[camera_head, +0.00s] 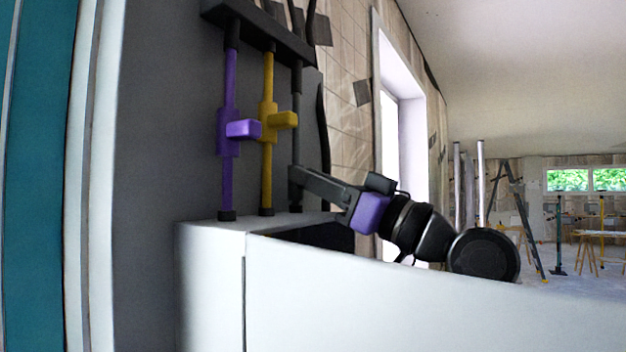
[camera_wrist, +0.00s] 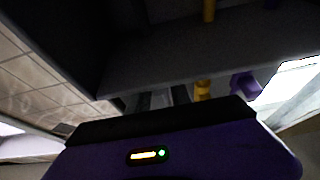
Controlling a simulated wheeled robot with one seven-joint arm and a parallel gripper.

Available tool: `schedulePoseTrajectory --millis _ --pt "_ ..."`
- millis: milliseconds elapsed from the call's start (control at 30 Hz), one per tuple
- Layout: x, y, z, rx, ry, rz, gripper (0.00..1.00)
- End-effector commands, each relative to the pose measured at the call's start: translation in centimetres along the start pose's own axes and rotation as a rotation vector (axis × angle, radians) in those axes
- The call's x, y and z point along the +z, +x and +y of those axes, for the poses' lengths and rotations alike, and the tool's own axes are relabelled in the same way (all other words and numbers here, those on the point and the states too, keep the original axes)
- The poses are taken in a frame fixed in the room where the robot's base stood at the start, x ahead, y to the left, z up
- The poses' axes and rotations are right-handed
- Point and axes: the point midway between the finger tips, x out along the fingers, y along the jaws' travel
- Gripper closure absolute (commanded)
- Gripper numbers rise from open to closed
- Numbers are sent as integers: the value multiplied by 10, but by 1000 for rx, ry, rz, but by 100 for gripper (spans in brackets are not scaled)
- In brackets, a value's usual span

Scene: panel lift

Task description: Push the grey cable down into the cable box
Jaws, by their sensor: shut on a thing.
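The grey cable (camera_head: 297,120) hangs upright as the rightmost of three, below a dark bar. My gripper (camera_head: 299,177) reaches in from the right and is shut on the grey cable low down, a little above the pale box. The gripped part is mostly hidden by the fingers. The cable's dark lower end meets the top of the pale cable box (camera_head: 210,240); how deep it sits I cannot tell. In the wrist view the gripper fingers (camera_wrist: 160,98) show only partly, beyond the purple wrist housing.
A purple cable (camera_head: 229,90) and a yellow cable (camera_head: 267,90) with protruding handles hang close by on the left. The dark bar (camera_head: 262,28) is above. A white panel (camera_head: 420,310) with a dark opening behind its edge lies below my arm.

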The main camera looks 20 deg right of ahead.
Motion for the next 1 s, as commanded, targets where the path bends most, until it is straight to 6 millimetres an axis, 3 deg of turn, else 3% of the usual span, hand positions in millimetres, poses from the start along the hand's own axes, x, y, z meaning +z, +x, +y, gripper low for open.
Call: schedulePoseTrajectory --millis 33,100,467,1000 --pt "5 -1 0 -1 4 -11 73" --pt "5 -1 0 -1 4 -11 59" --pt "4 -3 0 0 3 -7 58" --pt "4 -75 0 0 2 -8 58"
